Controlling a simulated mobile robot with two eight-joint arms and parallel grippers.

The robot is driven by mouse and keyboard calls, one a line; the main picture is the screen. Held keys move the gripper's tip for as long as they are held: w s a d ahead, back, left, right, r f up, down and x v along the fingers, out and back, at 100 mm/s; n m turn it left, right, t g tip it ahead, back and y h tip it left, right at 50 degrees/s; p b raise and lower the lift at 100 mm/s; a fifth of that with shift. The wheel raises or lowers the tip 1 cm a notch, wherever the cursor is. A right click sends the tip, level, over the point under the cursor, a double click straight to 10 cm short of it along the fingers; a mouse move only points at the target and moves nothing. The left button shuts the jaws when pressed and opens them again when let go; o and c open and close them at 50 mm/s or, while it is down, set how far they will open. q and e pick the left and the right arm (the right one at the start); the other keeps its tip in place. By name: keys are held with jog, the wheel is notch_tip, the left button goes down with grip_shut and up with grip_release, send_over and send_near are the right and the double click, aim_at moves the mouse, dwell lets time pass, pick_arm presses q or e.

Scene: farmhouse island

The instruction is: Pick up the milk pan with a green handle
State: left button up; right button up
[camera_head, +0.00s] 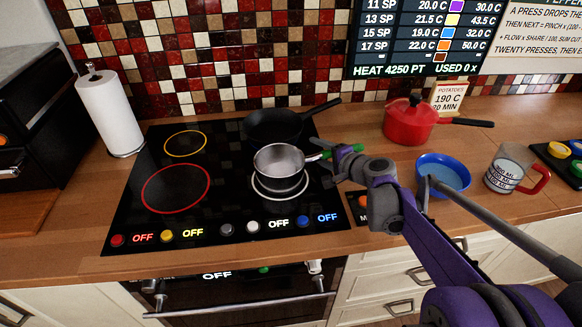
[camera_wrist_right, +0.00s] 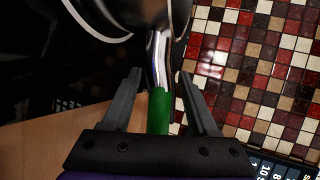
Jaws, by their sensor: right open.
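The milk pan (camera_head: 279,163) is a small silver pan with a green handle (camera_head: 346,149). It stands on the white-ringed right front zone of the black cooktop, its handle pointing right. My right gripper (camera_head: 338,163) is at the handle. In the right wrist view, the open jaws of my right gripper (camera_wrist_right: 160,95) stand on either side of the green handle (camera_wrist_right: 159,112), with a gap on both sides. The metal neck and part of the pan body (camera_wrist_right: 140,10) show above. My left gripper is not in view.
A black frying pan (camera_head: 272,127) stands right behind the milk pan. A red pot (camera_head: 408,123), a blue bowl (camera_head: 443,172) and a measuring cup (camera_head: 505,170) stand on the counter to the right. A paper towel roll (camera_head: 108,115) is at left. The cooktop's left side (camera_head: 145,215) is clear.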

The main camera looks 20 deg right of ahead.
jog(key=shift+c, duration=0.3)
grip_shut()
dwell(1.1)
